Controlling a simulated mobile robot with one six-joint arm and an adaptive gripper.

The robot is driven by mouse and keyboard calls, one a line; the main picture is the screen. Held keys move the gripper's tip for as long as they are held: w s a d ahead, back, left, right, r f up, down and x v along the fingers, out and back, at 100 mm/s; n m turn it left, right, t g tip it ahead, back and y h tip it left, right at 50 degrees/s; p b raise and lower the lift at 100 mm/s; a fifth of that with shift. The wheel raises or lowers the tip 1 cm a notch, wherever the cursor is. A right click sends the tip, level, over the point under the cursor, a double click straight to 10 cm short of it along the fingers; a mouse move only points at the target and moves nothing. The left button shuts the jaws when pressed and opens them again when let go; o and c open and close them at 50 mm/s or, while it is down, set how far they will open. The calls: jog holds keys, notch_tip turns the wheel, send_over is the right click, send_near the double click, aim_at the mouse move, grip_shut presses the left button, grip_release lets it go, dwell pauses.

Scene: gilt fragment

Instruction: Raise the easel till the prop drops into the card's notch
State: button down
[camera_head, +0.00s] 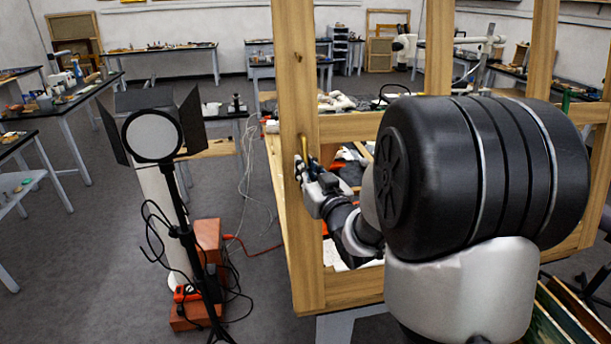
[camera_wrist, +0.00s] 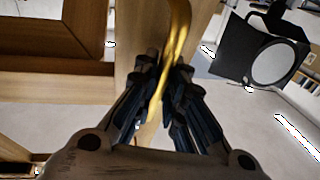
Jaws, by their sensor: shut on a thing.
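The wooden easel (camera_head: 299,75) is a large frame of pale beams that stands in front of me in the head view. Its wood also fills the upper left of the wrist view (camera_wrist: 88,25). A brass-coloured bar handle (camera_wrist: 180,22) is fixed on the easel's left upright. My gripper (camera_wrist: 163,88) is shut on this handle, with the dark fingers on both sides of it. I cannot make out the prop or the card's notch.
A black studio lamp (camera_head: 154,135) on a stand is left of the easel, with loose cables and an orange-brown block (camera_head: 209,240) at its foot. A cluttered table is behind the easel. Framed panels (camera_head: 570,318) lean at the lower right. Grey floor is open at left.

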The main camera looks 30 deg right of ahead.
jog(key=shift+s+a+f, duration=0.15)
jog(key=shift+s+f, duration=0.05)
jog(key=shift+s, duration=0.2)
jog(key=shift+s+a+r, duration=0.15)
jog(key=shift+s+r, duration=0.2)
jog(key=shift+s, duration=0.25)
jog(key=c, duration=1.9)
grip_release()
jog(key=shift+w+f, duration=0.15)
jog(key=shift+w, duration=0.3)
jog(key=shift+c, duration=0.2)
jog(key=shift+o, duration=1.4)
jog(key=shift+s, duration=0.2)
jog(key=shift+w, duration=0.1)
